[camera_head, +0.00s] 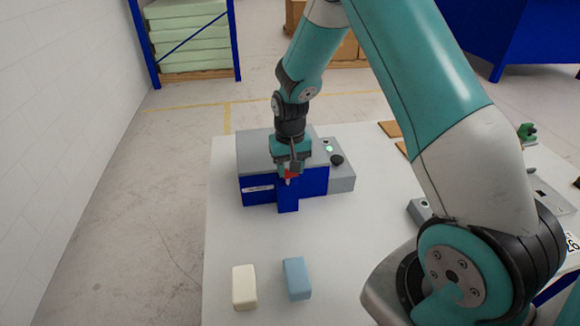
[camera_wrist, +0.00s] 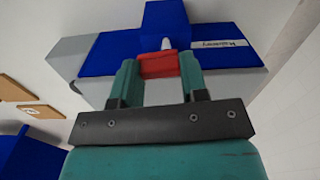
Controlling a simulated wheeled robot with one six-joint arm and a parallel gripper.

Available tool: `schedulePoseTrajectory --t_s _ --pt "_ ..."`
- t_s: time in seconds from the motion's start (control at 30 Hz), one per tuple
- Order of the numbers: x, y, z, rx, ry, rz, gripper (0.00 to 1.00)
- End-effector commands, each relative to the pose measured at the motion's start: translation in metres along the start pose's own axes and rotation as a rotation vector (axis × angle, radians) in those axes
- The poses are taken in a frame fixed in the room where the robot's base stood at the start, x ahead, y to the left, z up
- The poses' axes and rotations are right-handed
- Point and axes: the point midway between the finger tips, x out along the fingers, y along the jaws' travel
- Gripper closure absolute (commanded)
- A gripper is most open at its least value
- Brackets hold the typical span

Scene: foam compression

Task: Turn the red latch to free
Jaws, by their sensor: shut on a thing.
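The red latch (camera_wrist: 158,65) sits on the blue front of the grey and blue machine (camera_head: 255,155). In the head view a small part of the latch (camera_head: 291,174) shows below my gripper (camera_head: 290,168). In the wrist view my gripper (camera_wrist: 158,75) has one teal finger on each side of the latch and is shut on it. A small white pointed part (camera_wrist: 167,43) stands at the latch's far edge in that view. The fingers hide the latch's sides, and I cannot read its turned position.
A cream block (camera_head: 244,288) and a light blue block (camera_head: 297,279) lie on the white table (camera_head: 225,235) in front of the machine. A green light (camera_head: 329,149) and a dark knob (camera_head: 337,160) are on the machine's right side. The table's left front is otherwise clear.

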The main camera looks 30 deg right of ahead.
Motion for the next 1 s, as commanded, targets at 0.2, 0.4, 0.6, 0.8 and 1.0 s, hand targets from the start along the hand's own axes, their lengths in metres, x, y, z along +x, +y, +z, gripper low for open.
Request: schedulePoseTrajectory --t_s 0.2,0.4,0.6,0.8,1.0 --pt "-0.0011 0.0001 -0.0005 0.082 0.004 0.000 0.83" --pt "-0.0012 0.0001 -0.0003 0.112 0.004 0.000 0.83" --pt "-0.0013 0.0001 -0.0004 0.117 0.004 0.000 0.83" --pt "-0.0013 0.0000 -0.0004 0.116 0.004 0.000 0.83" --pt "-0.0008 0.0000 0.0000 0.115 0.003 0.000 0.34"
